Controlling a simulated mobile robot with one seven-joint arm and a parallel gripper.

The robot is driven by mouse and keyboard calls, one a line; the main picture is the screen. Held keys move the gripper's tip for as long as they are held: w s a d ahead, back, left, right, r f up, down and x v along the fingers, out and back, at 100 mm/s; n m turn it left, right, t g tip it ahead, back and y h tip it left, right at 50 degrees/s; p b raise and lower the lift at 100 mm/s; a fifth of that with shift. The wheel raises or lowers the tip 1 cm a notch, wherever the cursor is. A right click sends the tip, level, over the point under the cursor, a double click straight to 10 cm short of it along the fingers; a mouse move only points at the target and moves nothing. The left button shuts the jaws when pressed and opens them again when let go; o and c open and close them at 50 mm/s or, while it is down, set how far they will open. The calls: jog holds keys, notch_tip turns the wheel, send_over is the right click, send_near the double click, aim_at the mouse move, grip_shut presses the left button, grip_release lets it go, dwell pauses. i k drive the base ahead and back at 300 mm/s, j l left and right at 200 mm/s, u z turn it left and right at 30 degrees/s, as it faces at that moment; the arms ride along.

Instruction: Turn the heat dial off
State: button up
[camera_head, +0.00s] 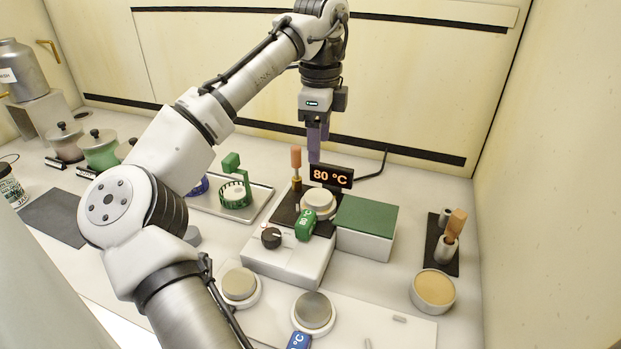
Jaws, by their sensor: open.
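The heat dial is a black knob (271,237) on the front left of a white hot plate unit (290,262). Its pointer setting is too small to read. A black display (331,176) behind the unit reads 80 °C in orange. My gripper (314,157) points down with purple fingers, behind and above the unit, near the display and well apart from the knob. It looks empty; the gap between its fingers is hard to see from here.
A round pot (319,203) with a green 80 °C tag (305,225) sits on the unit. A wooden-handled tool (296,168) stands behind it. A green-topped box (365,226) stands right, a tray (262,195) left. Round dishes (314,311) sit in front.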

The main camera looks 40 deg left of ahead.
aim_at(270, 237)
jog(key=u, duration=1.1)
jog(key=i+j+u, duration=0.15)
jog(key=j, duration=0.2)
jog(key=k, duration=0.05)
